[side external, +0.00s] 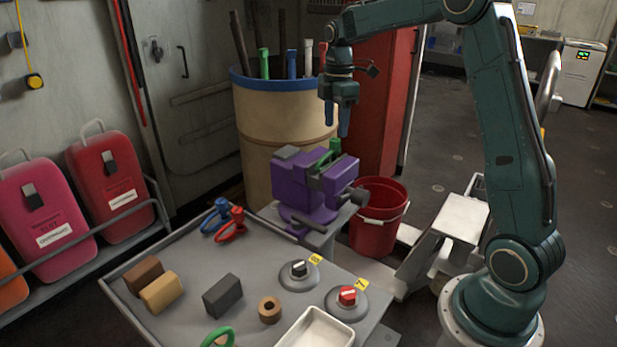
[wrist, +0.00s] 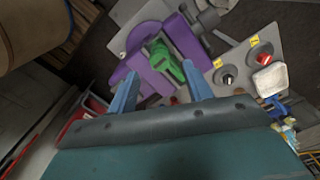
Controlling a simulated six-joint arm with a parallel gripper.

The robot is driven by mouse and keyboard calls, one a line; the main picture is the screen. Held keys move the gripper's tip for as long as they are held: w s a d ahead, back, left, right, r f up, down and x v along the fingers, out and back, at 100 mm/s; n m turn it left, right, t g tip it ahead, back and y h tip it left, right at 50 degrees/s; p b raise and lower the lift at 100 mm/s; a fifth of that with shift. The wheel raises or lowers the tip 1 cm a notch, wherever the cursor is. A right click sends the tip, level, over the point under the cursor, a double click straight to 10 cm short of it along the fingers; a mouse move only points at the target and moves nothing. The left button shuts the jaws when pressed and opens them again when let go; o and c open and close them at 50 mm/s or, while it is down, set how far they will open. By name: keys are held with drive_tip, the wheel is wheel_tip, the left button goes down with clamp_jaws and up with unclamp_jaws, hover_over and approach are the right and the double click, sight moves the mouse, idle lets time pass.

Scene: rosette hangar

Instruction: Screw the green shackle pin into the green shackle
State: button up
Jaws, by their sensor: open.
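The green shackle (side external: 326,160) sits in the jaws of the purple vise (side external: 300,190). It also shows in the wrist view (wrist: 168,62), between and beyond my blue fingertips. My gripper (side external: 336,132) points down above the vise, apart from the shackle. It is open, with nothing between its fingers (wrist: 161,75). A green ring-shaped piece (side external: 218,336) lies at the front edge of the grey table; I cannot tell whether it is the green shackle pin. I cannot make out a separate pin in the shackle.
The grey table (side external: 185,262) holds a blue shackle (side external: 214,214), a red shackle (side external: 232,226), blocks, a ring, two round knobs and a white tray (side external: 316,330). A tan barrel (side external: 275,125) stands behind the vise. A red bucket (side external: 378,225) stands to its right.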

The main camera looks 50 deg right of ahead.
sight(335, 139)
drive_tip(key=shift+f, duration=0.15)
drive_tip(key=shift+f, duration=0.9)
drive_tip(key=shift+f, duration=0.1)
drive_tip(key=shift+f, duration=0.85)
drive_tip(key=shift+c, duration=0.2)
clamp_jaws()
drive_tip(key=shift+m, duration=0.3)
